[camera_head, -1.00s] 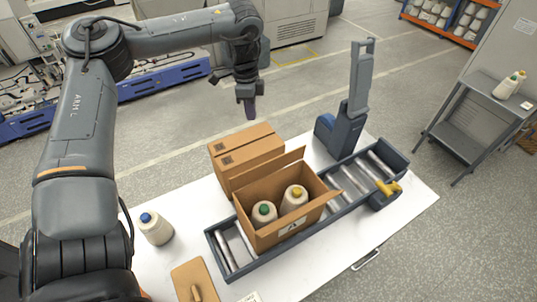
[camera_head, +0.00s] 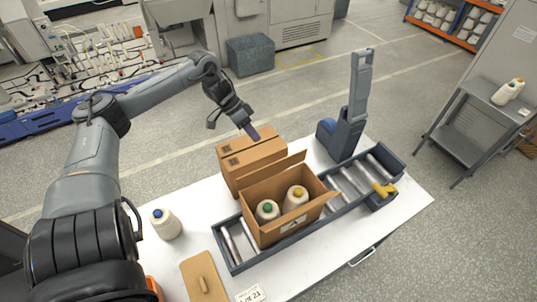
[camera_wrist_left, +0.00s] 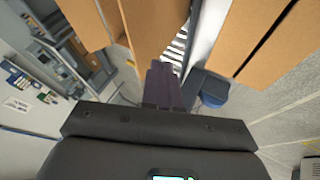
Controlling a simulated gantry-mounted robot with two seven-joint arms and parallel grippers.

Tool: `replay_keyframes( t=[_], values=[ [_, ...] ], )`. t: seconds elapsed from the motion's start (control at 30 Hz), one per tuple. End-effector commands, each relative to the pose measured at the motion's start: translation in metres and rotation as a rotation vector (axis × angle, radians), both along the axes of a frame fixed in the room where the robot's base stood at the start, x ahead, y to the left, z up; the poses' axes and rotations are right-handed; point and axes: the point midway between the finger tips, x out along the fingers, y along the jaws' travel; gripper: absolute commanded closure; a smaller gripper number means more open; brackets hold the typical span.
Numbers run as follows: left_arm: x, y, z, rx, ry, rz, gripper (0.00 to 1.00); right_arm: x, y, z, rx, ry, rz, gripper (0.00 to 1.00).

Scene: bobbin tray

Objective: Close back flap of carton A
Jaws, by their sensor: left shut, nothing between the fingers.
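Carton A (camera_head: 272,236) is an open brown box with an "A" label on its front, standing on the roller conveyor. It holds a cone with a green top (camera_head: 267,210) and one with a yellow top (camera_head: 295,197). Its back flap (camera_head: 277,172) stands up along the far edge, and a side flap (camera_head: 328,198) sticks out to the right. My left gripper (camera_head: 252,132) is shut and empty, above the closed cartons behind carton A and apart from the flap. In the left wrist view its dark fingers (camera_wrist_left: 163,86) point toward brown cardboard (camera_wrist_left: 155,25); which carton this is I cannot tell.
Closed cartons (camera_head: 235,178) stand right behind carton A. A blue-grey upright device (camera_head: 346,133) stands at the back right. The conveyor (camera_head: 236,262) runs diagonally. A blue-topped cone (camera_head: 166,224) and a brown board (camera_head: 203,275) are at the left.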

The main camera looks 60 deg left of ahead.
Motion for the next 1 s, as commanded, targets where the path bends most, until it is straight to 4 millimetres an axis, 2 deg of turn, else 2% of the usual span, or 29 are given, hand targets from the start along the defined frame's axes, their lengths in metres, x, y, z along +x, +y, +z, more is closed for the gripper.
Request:
replay_keyframes(
  t=[0.2,0.4,0.5,0.7,1.0],
  values=[
    [0.013,-0.017,-0.031,0.001,0.001,-0.002,1.0,0.0,0.0,-0.01,0.0,0.0,0.0,0.57],
    [0.022,-0.027,-0.048,0.001,-0.003,-0.002,1.0,0.0,-0.001,-0.023,-0.005,0.0,0.003,0.57],
    [0.021,-0.042,-0.043,-0.003,0.001,-0.005,1.0,-0.001,-0.002,-0.01,-0.009,0.006,0.005,0.57],
    [0.021,-0.061,-0.047,-0.001,0.0,-0.002,1.0,0.0,-0.003,0.0,-0.011,-0.004,0.008,0.57],
    [0.021,-0.067,-0.049,0.001,0.0,-0.001,1.0,0.0,-0.002,0.001,-0.009,-0.001,0.005,0.57]
  ],
)
